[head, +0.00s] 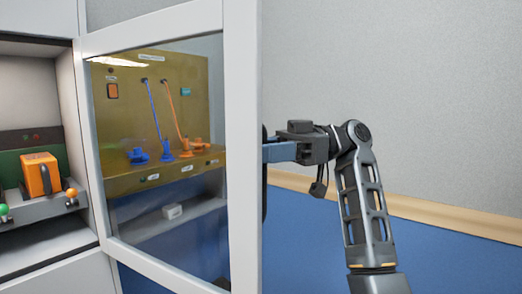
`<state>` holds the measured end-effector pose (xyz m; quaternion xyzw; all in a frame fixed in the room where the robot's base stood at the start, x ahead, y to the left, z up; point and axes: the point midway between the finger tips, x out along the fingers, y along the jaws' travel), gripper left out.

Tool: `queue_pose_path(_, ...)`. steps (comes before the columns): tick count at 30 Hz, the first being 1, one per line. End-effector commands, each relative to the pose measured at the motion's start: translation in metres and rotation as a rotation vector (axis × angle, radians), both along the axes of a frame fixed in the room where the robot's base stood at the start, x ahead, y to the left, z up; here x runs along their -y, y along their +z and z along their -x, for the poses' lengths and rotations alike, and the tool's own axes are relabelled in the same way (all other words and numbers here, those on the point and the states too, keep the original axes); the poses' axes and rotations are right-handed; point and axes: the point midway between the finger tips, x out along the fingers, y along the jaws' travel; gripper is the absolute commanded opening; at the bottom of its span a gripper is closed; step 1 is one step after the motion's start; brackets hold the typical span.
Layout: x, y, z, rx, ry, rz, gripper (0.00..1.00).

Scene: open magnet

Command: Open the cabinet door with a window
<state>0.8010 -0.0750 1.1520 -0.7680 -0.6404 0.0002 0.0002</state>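The cabinet door with a window has a white frame (242,120) and a large clear pane. It stands swung out at an angle, its right edge nearest me, with grey wall visible above its top. My gripper (275,153) is at the door's right edge, its bluish fingers reaching behind it. The fingertips are hidden by the door frame, so I cannot tell whether they are open or shut. A dark vertical part, perhaps the handle (264,185), shows just behind that edge, close to the fingers.
Through the pane I see a yellow-brown panel (190,82) with blue and orange parts. At left an open compartment holds an orange block (41,175) with a dark handle.

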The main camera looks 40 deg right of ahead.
Motion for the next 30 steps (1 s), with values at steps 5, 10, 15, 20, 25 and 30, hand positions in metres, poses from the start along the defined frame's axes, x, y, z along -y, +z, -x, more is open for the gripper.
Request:
queue_pose_path(5, 0.005, 0.000, 0.001, 0.000, -0.001, -0.001, 0.46)
queue_pose_path(10, 0.028, 0.000, 0.004, 0.001, -0.004, -0.001, 0.46)
queue_pose_path(15, 0.055, 0.000, 0.010, 0.000, -0.002, 0.000, 0.46)
queue_pose_path(20, 0.072, 0.000, 0.013, 0.000, -0.001, 0.000, 0.46)
queue_pose_path(25, 0.077, 0.000, 0.014, 0.000, 0.000, -0.001, 0.46)
queue_pose_path(30, 0.077, 0.000, 0.014, 0.000, 0.000, 0.000, 0.46)
